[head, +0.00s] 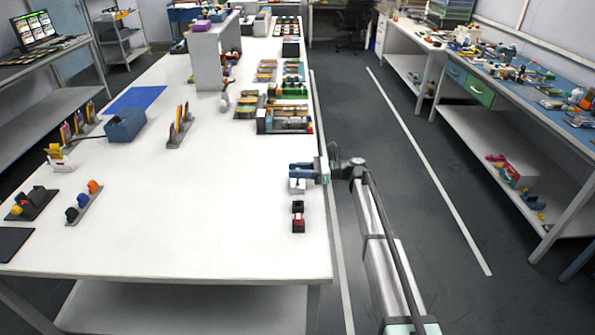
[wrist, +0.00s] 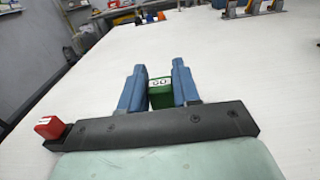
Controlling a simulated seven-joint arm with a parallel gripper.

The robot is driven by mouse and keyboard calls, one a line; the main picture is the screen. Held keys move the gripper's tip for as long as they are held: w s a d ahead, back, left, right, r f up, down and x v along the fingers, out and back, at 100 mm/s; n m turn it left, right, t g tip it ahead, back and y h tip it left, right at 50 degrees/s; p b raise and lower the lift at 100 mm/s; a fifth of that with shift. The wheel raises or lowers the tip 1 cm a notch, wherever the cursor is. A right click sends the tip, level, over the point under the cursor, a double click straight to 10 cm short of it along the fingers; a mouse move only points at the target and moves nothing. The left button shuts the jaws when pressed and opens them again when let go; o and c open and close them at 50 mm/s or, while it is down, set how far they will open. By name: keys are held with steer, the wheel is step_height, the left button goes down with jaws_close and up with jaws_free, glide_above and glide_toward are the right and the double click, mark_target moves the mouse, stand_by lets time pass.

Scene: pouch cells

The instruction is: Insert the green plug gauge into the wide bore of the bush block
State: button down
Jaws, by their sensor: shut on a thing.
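My gripper (head: 292,170) is over the right edge of the long white table. In the wrist view my gripper's two blue fingers (wrist: 159,72) are shut on the green plug gauge (wrist: 161,98), whose top carries a white GO label. The gauge's lower end is hidden. In the head view a small pale block (head: 297,187), which looks like the bush block, sits just in front of the fingers. Its bores cannot be made out, and I cannot tell whether the gauge touches it. The wrist view does not show this block.
A dark holder with a red piece (head: 298,218) stands nearer on the table; the red piece (wrist: 50,127) also shows at the left of the wrist view. A tray of parts (head: 284,121) lies beyond the gripper. The table (head: 215,215) to the left is clear.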

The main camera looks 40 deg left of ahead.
steer(key=shift+f, duration=1.65)
stand_by(0.5)
steer(key=c, duration=0.7)
jaws_free()
steer(key=shift+c, duration=0.2)
steer(key=shift+w+d, duration=0.1)
steer(key=v, duration=1.3)
steer(key=shift+w+d, duration=0.2)
